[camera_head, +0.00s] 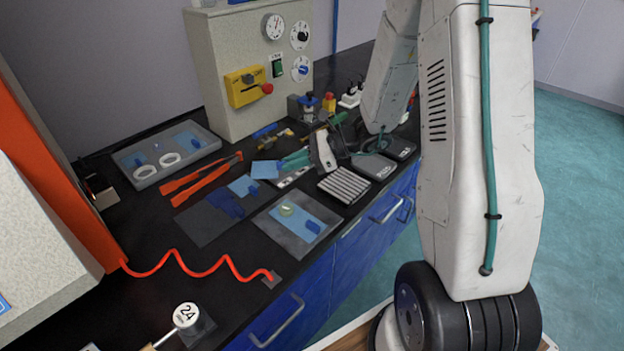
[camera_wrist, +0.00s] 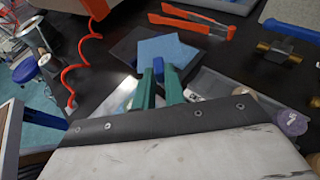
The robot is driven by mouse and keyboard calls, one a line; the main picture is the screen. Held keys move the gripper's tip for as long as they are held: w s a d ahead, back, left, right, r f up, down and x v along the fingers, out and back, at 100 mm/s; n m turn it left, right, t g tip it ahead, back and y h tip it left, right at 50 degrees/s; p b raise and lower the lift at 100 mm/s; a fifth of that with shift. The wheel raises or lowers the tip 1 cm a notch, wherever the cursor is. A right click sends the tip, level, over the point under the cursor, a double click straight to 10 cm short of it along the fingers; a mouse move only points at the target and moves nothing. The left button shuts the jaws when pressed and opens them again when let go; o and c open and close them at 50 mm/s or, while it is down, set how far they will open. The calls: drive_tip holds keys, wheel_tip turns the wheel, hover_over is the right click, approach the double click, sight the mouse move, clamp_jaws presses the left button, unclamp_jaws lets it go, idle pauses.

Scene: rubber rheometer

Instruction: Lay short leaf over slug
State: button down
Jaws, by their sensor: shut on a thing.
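My gripper (camera_head: 285,163) has green fingers, which also show in the wrist view (camera_wrist: 162,86). It is shut on the blue tab (camera_wrist: 158,68) of the short leaf, a light blue sheet (camera_head: 265,169) that reaches out past the fingertips and also shows in the wrist view (camera_wrist: 167,46). The pale yellow-green slug (camera_head: 287,210) lies on a light blue leaf with a blue tab (camera_head: 312,227), on a grey sheet (camera_head: 276,234) near the bench's front edge. The held leaf is apart from the slug, behind it. The slug is hidden in the wrist view.
Orange-handled tongs (camera_head: 205,180) lie behind a dark mat (camera_head: 200,232) with blue pieces on it. A grey tray (camera_head: 140,178) holds white rings. A ribbed grey block (camera_head: 345,185) is right of the slug. A red coiled cord (camera_head: 205,270) crosses the front left.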

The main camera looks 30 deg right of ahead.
drive_tip(key=s+n+g, duration=0.1)
drive_tip(key=s, duration=0.1)
drive_tip(key=s+d+f+n+g, duration=0.1)
drive_tip(key=s, duration=0.1)
drive_tip(key=s+n+g+y, duration=0.1)
drive_tip(key=s, duration=0.1)
drive_tip(key=shift+s+d+f, duration=0.2)
drive_tip(key=shift+s+d, duration=0.15)
drive_tip(key=shift+s, duration=0.05)
drive_tip(key=shift+d, duration=0.15)
drive_tip(key=shift+f, duration=2.3)
drive_tip(key=c, duration=1.4)
unclamp_jaws()
drive_tip(key=v, duration=0.7)
drive_tip(key=shift+d+r, duration=0.1)
drive_tip(key=shift+d, duration=0.3)
